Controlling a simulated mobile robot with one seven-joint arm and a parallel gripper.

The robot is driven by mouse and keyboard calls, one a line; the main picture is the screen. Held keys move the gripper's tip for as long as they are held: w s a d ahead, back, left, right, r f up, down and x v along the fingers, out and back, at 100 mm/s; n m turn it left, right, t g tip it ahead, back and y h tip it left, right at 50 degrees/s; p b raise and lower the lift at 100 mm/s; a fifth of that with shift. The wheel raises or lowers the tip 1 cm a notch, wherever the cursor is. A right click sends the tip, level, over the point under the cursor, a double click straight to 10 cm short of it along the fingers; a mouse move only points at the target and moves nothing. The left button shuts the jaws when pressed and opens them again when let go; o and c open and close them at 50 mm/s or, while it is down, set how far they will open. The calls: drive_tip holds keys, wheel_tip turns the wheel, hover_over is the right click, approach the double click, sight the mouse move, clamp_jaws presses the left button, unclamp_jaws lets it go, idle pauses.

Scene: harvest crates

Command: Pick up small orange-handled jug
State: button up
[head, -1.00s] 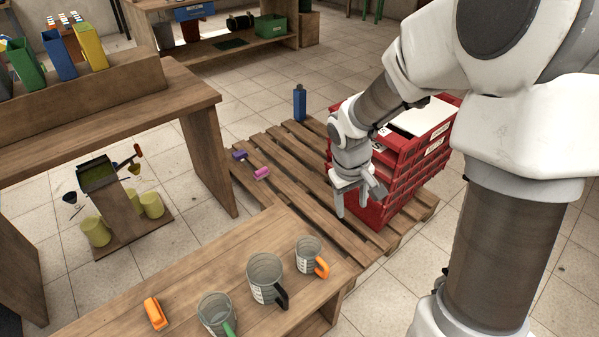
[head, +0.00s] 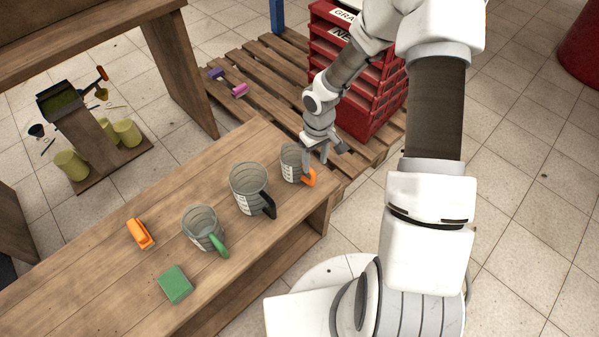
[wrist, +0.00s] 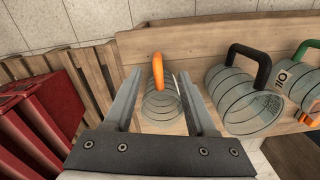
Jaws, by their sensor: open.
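The small clear jug with an orange handle (head: 291,163) stands upright at the right end of the wooden bench (head: 120,240). In the wrist view the jug (wrist: 160,108) shows between my two fingers, with its orange handle (wrist: 157,70) at the far side. My gripper (head: 315,160) is open beside the jug's handle in the head view, with its fingers pointing down. In the wrist view my gripper (wrist: 158,85) has a finger on each side of the jug. I cannot tell whether either finger touches it.
A larger jug with a black handle (head: 248,188) and one with a green handle (head: 202,228) stand to the left. A green block (head: 174,284) and an orange item (head: 140,233) lie nearby. Red stacked crates (head: 365,110) stand on a pallet (head: 270,75) behind.

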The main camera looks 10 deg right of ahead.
sight(314, 174)
wheel_tip(314, 174, down, 6)
drive_tip(key=shift+f+b, duration=0.2)
drive_tip(key=shift+b, duration=0.75)
drive_tip(key=f+b, duration=0.2)
drive_tip(key=f, duration=0.3)
drive_tip(key=shift+w+f+b, duration=0.1)
drive_tip(key=shift+w+b, duration=0.1)
drive_tip(key=shift+b, duration=0.1)
clamp_jaws()
idle(0.3)
